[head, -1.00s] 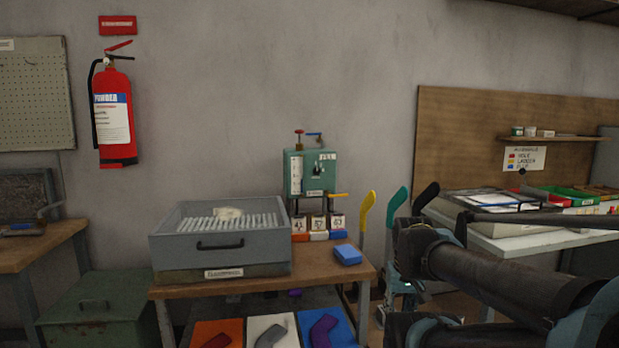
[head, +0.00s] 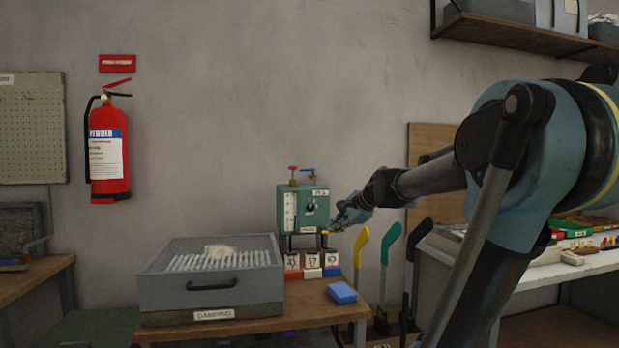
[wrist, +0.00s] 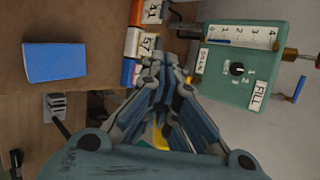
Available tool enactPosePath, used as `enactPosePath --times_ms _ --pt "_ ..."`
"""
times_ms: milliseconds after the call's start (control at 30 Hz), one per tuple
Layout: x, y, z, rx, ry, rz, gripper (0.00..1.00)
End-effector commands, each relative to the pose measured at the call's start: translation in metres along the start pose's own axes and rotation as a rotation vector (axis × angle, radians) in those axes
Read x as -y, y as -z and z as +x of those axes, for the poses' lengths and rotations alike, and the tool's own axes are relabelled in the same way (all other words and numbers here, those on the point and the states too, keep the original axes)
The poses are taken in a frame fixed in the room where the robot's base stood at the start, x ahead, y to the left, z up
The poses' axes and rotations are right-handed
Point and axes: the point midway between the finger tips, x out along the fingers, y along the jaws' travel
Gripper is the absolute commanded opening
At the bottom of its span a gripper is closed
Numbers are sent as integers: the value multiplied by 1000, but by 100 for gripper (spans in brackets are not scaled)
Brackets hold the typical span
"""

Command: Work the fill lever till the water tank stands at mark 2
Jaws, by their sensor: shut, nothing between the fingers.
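The water tank (head: 303,221) is a green box at the back of the table; it fills the upper right of the wrist view (wrist: 225,92), turned sideways. Its scale (wrist: 240,36) runs 0 to 4, with a blue strip from the 0 end to about 1. A blue-handled lever (head: 307,170) stands on top, near the FILL label in the wrist view (wrist: 258,95). A black knob (wrist: 237,68) is on the front. My gripper (head: 340,221) is shut and empty, just right of the tank's lower part. In the wrist view its fingers (wrist: 160,58) partly hide a yellow piece.
A red-handled valve (head: 293,169) is also on top. Numbered blocks (head: 311,264) stand below the tank, and a blue block (head: 342,293) lies in front. A grey tray (head: 210,290) fills the table's left. Yellow, teal and black upright pieces stand to the right (head: 361,247).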

Motion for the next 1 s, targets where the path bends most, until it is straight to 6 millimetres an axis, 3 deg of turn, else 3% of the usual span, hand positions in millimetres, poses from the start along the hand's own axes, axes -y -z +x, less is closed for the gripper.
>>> enactPosePath --times_ms 33,200,400,500,700,1000 --pt "28 0 4 16 39 84 0" --pt "116 4 15 93 171 415 0" --pt "213 16 28 213 299 810 0" --pt "251 25 34 272 345 982 0" --pt "293 37 40 354 394 1193 0" --pt "309 38 55 371 400 1233 0"
